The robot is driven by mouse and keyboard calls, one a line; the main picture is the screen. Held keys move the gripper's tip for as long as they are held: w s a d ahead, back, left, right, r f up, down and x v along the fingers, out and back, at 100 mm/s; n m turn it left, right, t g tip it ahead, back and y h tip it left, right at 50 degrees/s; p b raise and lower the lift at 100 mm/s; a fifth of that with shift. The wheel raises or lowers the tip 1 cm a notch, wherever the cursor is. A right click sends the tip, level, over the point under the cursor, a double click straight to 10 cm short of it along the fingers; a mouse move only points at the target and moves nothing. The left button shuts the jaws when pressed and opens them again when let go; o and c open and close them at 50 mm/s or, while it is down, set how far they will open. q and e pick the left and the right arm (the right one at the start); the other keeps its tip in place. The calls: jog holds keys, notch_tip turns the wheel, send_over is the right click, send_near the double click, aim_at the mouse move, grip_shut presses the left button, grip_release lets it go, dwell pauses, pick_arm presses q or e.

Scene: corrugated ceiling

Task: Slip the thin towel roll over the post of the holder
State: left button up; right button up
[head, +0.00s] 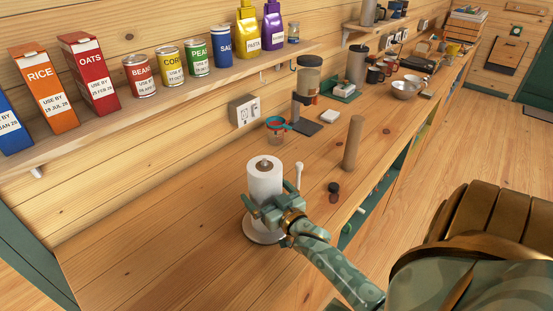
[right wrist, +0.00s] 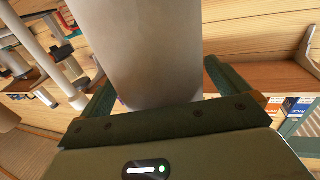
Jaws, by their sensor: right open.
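The white towel roll (head: 264,183) stands upright around the post of the holder, whose tip (head: 264,163) shows in the roll's top opening. The holder's round base (head: 250,233) shows below the roll on the counter. My right gripper (head: 272,207) is open at the lower part of the roll, with its fingers on either side. In the right wrist view the roll (right wrist: 145,45) fills the space between the fingers (right wrist: 155,100). Whether the roll's lower end rests on the base is hidden by the gripper. My left gripper is not in view.
A brown cylinder (head: 353,143), a small dark object (head: 334,188) and a white stick-like item (head: 299,175) stand right of the holder. A shelf (head: 190,85) of boxes and cans runs above. The counter front-left is clear.

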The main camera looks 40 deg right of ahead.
jog(key=s+a, duration=0.2)
jog(key=s, duration=1.3)
jog(key=shift+s+a, duration=0.3)
jog(key=shift+s, duration=0.1)
